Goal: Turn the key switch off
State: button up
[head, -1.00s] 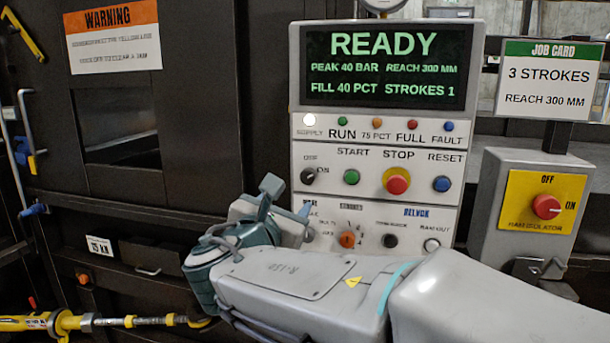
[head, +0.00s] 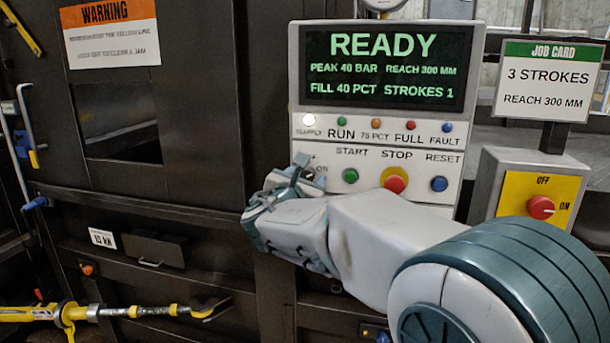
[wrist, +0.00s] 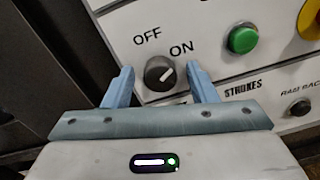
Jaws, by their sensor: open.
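The key switch (wrist: 160,73) is a round black knob with a white pointer line, under the printed words OFF and ON. In the wrist view its pointer aims up and right, toward ON. My gripper (wrist: 162,80) is open, with one blue finger on each side of the knob; I cannot tell whether either finger touches it. In the head view my gripper (head: 300,172) is at the left edge of the control panel (head: 478,60), in front of the key switch and mostly hiding it. The screen (head: 383,68) reads READY and the supply lamp (head: 309,120) is lit white.
The green start button (head: 350,175), red stop button (head: 396,182) and blue reset button (head: 439,184) lie right of the key switch. A red isolator knob (head: 541,207) is further right. A yellow-handled tool (head: 75,313) is at the lower left.

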jog(key=shift+c, duration=0.3)
jog(key=c, duration=0.9)
jog(key=shift+n, duration=0.4)
jog(key=n+p, duration=0.2)
jog(key=n, duration=0.3)
jog(key=shift+r+n, duration=0.1)
jog(key=shift+n, duration=0.2)
jog(key=n+p, duration=0.2)
jog(key=n, duration=0.3)
jog(key=shift+n, duration=0.3)
jog(key=shift+p, duration=0.3)
